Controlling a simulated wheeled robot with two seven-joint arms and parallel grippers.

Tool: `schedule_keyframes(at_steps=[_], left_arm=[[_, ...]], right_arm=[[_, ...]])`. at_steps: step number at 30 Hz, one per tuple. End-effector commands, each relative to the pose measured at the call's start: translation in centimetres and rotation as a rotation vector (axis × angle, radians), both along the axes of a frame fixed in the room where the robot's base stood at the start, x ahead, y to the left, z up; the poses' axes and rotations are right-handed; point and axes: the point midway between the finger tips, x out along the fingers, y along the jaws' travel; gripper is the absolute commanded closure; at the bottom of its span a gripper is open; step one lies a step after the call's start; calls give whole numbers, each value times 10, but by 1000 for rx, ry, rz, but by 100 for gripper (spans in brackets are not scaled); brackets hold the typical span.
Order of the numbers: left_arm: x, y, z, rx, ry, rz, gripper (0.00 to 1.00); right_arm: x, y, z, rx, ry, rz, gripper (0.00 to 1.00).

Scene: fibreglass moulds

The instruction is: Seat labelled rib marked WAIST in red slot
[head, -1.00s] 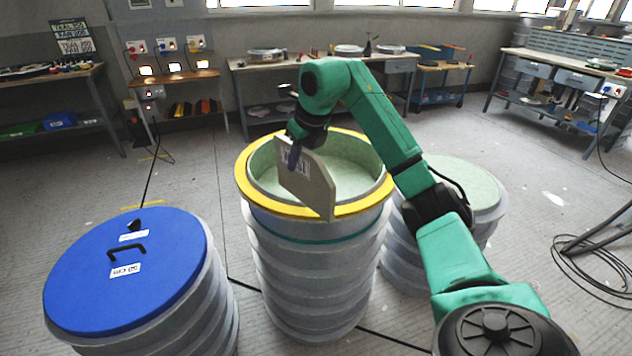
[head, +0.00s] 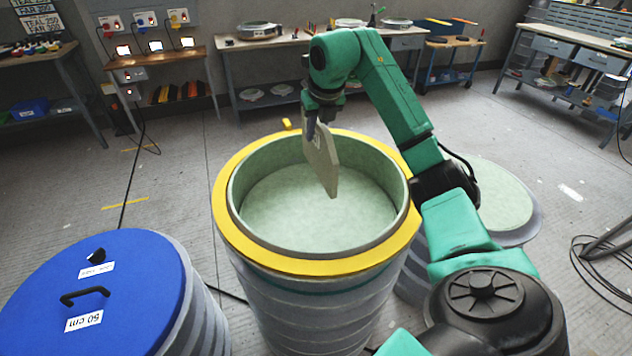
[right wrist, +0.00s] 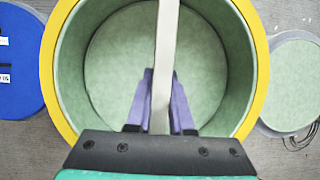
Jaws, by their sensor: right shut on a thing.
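My right gripper (head: 312,126) is shut on a flat pale rib (head: 323,166). It holds the rib on edge over the open, yellow-rimmed round mould (head: 312,267). The rib's lower end hangs over the mould's pale green hollow; I cannot tell how deep it reaches. Its label is turned too far to read. In the right wrist view the rib (right wrist: 166,45) stands between my purple fingers (right wrist: 160,100), seen edge-on, with the mould's yellow rim (right wrist: 55,60) around it. No red slot shows in either view. My left gripper is not in view.
A blue-lidded drum (head: 120,300) with a black handle and a knob stands at the front left. A pale-topped drum (head: 490,195) stands close on the right. Workbenches (head: 290,45) line the back wall. Cables (head: 610,265) lie on the floor at right.

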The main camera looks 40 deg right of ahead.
Motion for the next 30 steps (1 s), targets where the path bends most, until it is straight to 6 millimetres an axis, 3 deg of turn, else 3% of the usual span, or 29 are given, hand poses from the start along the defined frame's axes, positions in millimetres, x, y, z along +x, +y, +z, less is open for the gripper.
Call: schedule_keyframes(at_steps=[1,6,15,18,25,26,27,28,30], left_arm=[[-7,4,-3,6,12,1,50],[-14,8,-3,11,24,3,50],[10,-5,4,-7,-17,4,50],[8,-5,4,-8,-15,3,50],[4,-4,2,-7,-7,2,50],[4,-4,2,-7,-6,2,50],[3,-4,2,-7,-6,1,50],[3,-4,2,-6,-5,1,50],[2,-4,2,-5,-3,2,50]], right_arm=[[-1,0,-21,0,7,1,100],[0,0,-74,2,5,1,100],[1,0,-129,3,1,3,100],[1,-1,-139,0,-2,0,100],[1,-1,-141,0,-3,1,100],[1,-1,-141,-1,-2,1,73],[1,-1,-141,0,-2,1,57],[1,-1,-141,0,-1,1,50],[1,-1,-141,0,-1,1,50]])
